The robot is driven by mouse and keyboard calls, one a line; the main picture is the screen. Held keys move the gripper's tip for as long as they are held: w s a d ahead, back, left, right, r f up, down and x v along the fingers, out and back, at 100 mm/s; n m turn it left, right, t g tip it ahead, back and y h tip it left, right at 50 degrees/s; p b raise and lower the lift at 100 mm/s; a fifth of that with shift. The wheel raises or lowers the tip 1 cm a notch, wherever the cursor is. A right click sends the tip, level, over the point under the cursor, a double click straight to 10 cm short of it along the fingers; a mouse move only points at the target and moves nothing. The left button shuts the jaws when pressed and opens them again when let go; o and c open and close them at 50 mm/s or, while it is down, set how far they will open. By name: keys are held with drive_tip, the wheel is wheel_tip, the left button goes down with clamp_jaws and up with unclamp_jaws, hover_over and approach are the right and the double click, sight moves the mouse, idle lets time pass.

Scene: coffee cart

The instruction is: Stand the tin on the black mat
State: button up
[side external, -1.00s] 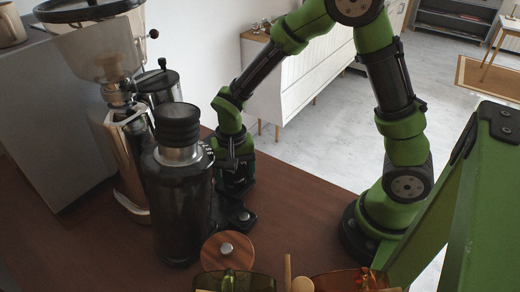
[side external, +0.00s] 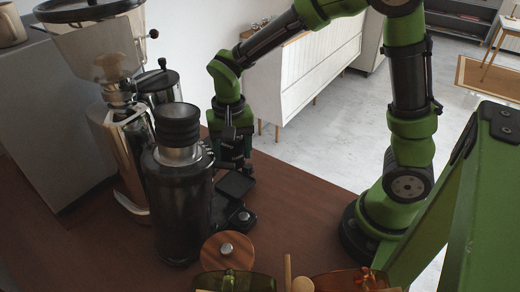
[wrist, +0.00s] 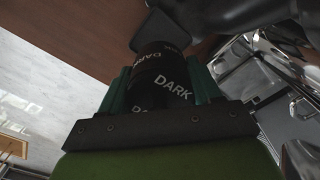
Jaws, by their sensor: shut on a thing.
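The tin (wrist: 160,84) is a black cylinder with pale "DARK" lettering. In the wrist view it sits between the two green fingers of my gripper (side external: 232,158), which is shut on it. In the side view the tin is small and dark, partly hidden by the fingers. The black mat (side external: 236,185) looks like a small dark square on the counter, just below and in front of the tin. A dark flat shape, apparently the mat (wrist: 160,32), also shows beyond the tin in the wrist view. I cannot tell whether tin and mat touch.
A tall black grinder (side external: 180,205) stands close left of the mat. A black piece with a silver knob (side external: 241,217) is in front of it. The brown counter (side external: 300,205) is clear to the right.

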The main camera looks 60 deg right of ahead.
drive_tip(key=shift+w+d+r, duration=0.2)
drive_tip(key=shift+d+r, duration=0.35)
drive_tip(key=shift+r, duration=0.1)
drive_tip(key=w+d+f+m, duration=0.1)
drive_tip(key=w+d, duration=0.8)
drive_tip(key=w, duration=0.3)
drive_tip(key=f, duration=0.9)
drive_tip(key=shift+s+a+f, duration=0.2)
drive_tip(key=shift+a+f, duration=0.05)
drive_tip(key=shift+a, duration=0.05)
drive_tip(key=shift+f, duration=0.15)
drive_tip(key=o, duration=1.2)
drive_tip(key=shift+c, duration=0.2)
